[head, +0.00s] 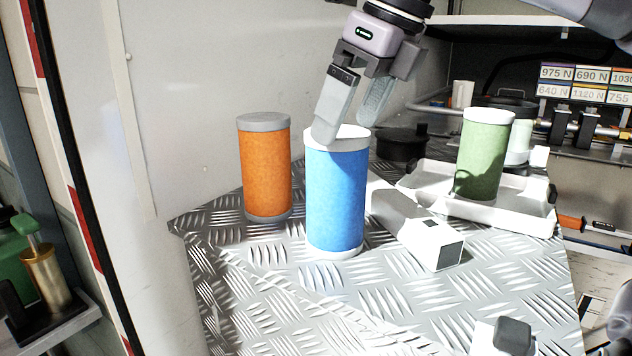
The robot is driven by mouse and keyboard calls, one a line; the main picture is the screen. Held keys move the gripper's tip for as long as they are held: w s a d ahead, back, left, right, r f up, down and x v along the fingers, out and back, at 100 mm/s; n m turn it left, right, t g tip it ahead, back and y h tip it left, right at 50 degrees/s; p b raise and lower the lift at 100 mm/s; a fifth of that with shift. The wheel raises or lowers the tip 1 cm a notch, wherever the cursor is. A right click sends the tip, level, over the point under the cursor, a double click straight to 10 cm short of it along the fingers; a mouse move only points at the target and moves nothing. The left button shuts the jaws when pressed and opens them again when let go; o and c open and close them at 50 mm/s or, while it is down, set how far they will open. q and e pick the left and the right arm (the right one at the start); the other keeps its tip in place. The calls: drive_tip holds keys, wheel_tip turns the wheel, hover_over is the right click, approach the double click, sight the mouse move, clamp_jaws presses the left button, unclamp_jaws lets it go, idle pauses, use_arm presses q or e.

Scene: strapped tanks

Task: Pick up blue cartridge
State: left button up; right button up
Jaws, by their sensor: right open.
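The blue cartridge (336,200) stands upright on the metal tread-plate surface (300,300), with white caps at its top and bottom. My right gripper (345,128) comes down from above with its fingers spread. One finger overlaps the left part of the cartridge's top cap in the picture; the other is behind and to the right, near the cap's rim. Whether either finger touches the cartridge I cannot tell. The gripper holds nothing. My left gripper cannot be made out in this view.
An orange cartridge (265,168) stands close by on the left. A green cartridge (484,155) stands in a white tray (540,214) at right. A white box-like block (428,238) lies right of the blue cartridge. A dark round pot (402,146) is behind. The front plate is mostly clear.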

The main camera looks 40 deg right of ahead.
sight(332, 157)
drive_tip(key=shift+w+p+x, duration=0.2)
drive_tip(key=shift+p+x, duration=0.35)
drive_tip(key=shift+x, duration=3)
drive_tip(key=shift+d, duration=0.15)
drive_tip(key=shift+w+r, duration=0.1)
drive_tip(key=c, duration=0.9)
